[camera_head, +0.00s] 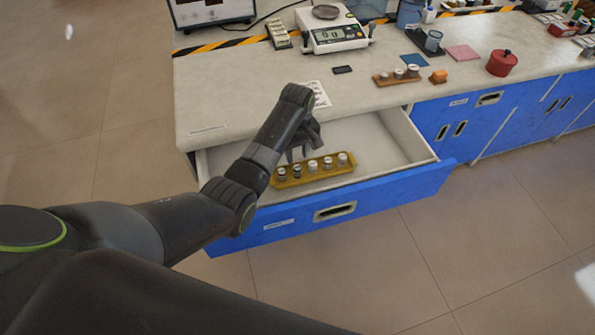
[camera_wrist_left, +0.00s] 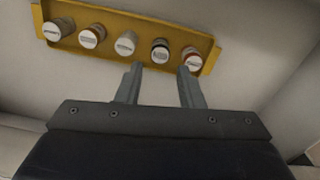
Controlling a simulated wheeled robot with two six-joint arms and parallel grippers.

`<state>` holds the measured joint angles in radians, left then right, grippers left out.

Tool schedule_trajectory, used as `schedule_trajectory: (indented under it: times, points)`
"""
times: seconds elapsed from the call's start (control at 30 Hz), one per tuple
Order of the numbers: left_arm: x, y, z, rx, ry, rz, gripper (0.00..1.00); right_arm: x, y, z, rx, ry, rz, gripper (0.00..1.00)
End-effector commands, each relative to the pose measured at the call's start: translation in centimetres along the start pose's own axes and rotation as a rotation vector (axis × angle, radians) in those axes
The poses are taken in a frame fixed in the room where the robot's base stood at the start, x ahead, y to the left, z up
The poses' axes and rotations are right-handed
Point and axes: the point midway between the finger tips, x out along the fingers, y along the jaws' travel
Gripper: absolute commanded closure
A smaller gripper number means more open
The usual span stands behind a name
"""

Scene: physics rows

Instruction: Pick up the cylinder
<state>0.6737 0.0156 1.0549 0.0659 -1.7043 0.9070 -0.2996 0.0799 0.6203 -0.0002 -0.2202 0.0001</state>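Several small cylinders with pale tops stand in a row in a yellow tray (camera_head: 316,178) inside the open drawer. The tray also shows in the left wrist view (camera_wrist_left: 142,22). My left gripper (camera_head: 298,157) reaches down into the drawer at the tray's far side. In the left wrist view its two fingers (camera_wrist_left: 159,70) are apart, with nothing between them. A dark-banded cylinder (camera_wrist_left: 160,49) stands just ahead of the gap. An orange-brown-banded cylinder (camera_wrist_left: 191,58) is close to the right fingertip. I cannot tell which cylinder the task means. My right gripper is not in view.
The blue-fronted drawer (camera_head: 375,204) has free room right of the tray. The worktop (camera_head: 232,92) above holds a scale (camera_head: 331,34), a wooden rack with small cylinders (camera_head: 396,77) and a red pot (camera_head: 502,63). The drawer walls surround the gripper's space.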

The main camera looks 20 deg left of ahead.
Motion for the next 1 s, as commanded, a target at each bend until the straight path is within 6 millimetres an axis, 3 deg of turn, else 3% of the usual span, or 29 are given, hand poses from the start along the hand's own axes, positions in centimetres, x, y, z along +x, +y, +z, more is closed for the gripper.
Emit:
schedule_trajectory:
  times: [0.17, 0.5, 0.77, 1.0]
  points:
    - [1.3, 0.0, 0.0, 0.0, -0.001, -0.001, 0.66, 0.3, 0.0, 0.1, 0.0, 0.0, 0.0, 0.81]
    - [6.0, 0.0, 0.0, 0.0, -0.001, -0.001, 0.66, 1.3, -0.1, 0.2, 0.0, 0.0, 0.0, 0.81]
    - [6.2, 0.0, 0.0, 0.0, 0.0, 0.0, 0.66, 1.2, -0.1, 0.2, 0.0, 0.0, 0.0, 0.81]
    - [6.2, 0.0, 0.0, 0.0, 0.0, 0.0, 0.93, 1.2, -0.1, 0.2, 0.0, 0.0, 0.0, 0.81]
